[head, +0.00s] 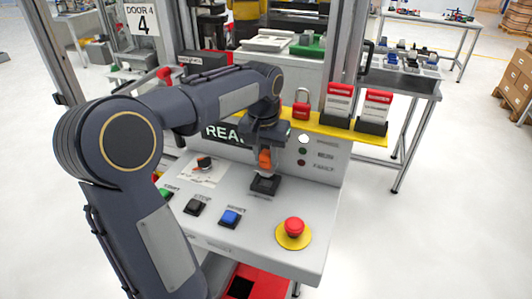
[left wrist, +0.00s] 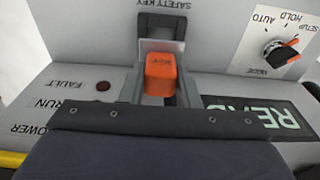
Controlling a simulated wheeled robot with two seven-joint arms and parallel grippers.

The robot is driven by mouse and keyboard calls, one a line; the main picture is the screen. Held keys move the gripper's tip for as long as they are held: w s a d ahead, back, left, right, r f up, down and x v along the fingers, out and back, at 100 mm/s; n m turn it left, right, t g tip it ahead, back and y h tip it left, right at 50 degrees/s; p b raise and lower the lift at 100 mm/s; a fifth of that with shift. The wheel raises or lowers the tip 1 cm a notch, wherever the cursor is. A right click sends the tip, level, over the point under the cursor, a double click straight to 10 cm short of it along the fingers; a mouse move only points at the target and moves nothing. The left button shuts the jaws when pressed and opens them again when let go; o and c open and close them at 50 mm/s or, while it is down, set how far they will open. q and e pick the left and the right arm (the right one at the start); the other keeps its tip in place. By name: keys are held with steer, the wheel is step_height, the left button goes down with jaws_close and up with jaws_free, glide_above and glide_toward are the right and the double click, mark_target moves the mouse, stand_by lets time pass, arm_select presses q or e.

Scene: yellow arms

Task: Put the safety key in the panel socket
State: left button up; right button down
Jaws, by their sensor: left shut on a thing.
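The orange safety key (head: 265,158) is held upright between the fingers of my left gripper (head: 265,162), which is shut on it. It also shows in the left wrist view (left wrist: 161,70), with a pale metal plate on its far side. The black panel socket (head: 264,187) sits on the sloped console top directly below the key. In the left wrist view the socket (left wrist: 163,20) lies just beyond the key, under the label SAFETY KEY. I cannot tell whether the plate's tip touches or enters the socket. My right gripper is not in view.
The console (head: 258,223) carries a black button (head: 197,206), a blue button (head: 230,217), and a red emergency button (head: 294,227) on a yellow ring. A mode selector (left wrist: 281,49) is beside the socket. A red padlock (head: 301,111) and red-and-white tags (head: 339,102) line the yellow shelf behind.

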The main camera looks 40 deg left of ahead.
mark_target(266, 165)
arm_select(q)
steer(key=shift+f+b, duration=1.15)
steer(key=shift+f, duration=0.7)
steer(key=o, duration=1.1)
steer(key=shift+c, duration=0.2)
steer(key=r, duration=0.5)
steer(key=s+r, duration=0.1)
steer(key=r, duration=0.1)
steer(key=shift+d+r, duration=0.15)
steer(key=shift+r, duration=0.25)
